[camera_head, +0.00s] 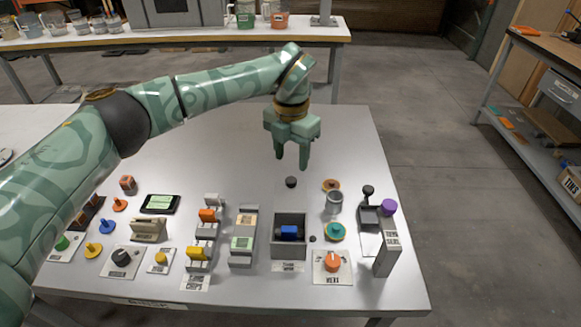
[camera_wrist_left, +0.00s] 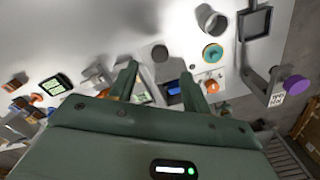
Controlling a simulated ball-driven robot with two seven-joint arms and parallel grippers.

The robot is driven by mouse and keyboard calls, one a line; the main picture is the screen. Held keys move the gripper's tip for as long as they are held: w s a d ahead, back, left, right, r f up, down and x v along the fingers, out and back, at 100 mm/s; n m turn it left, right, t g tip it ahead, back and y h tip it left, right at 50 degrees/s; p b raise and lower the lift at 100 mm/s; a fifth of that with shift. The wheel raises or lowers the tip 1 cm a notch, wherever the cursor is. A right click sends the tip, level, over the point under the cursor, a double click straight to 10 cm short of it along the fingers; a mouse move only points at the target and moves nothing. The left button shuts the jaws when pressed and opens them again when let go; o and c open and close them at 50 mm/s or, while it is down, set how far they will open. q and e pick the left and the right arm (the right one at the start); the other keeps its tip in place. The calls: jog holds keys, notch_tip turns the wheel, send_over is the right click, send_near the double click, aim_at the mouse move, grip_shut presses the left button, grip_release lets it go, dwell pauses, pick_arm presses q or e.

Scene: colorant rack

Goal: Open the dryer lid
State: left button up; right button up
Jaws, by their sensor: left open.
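A grey open-topped box (camera_head: 275,250) with a blue block (camera_head: 289,232) inside stands at the front middle of the table, a label in front of it. I cannot read the label well enough to say whether this is the dryer. A black round knob (camera_head: 291,182) shows just behind the box; I cannot tell whether it belongs to a lid. My left gripper (camera_head: 291,163) points down above and behind the knob, open and empty. In the left wrist view, its fingers (camera_wrist_left: 158,76) are apart, with the blue block (camera_wrist_left: 173,90) beyond them. My right gripper is not in view.
Right of the box stand a grey cup (camera_head: 334,202), a teal ring (camera_head: 335,232), an orange knob (camera_head: 333,262) and a grey stand with a purple knob (camera_head: 389,206). The table's back middle is clear.

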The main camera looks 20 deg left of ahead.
aim_at(291, 179)
pick_arm(q)
notch_tip(291, 179, up, 10)
jog(key=p, duration=0.2)
dwell(0.3)
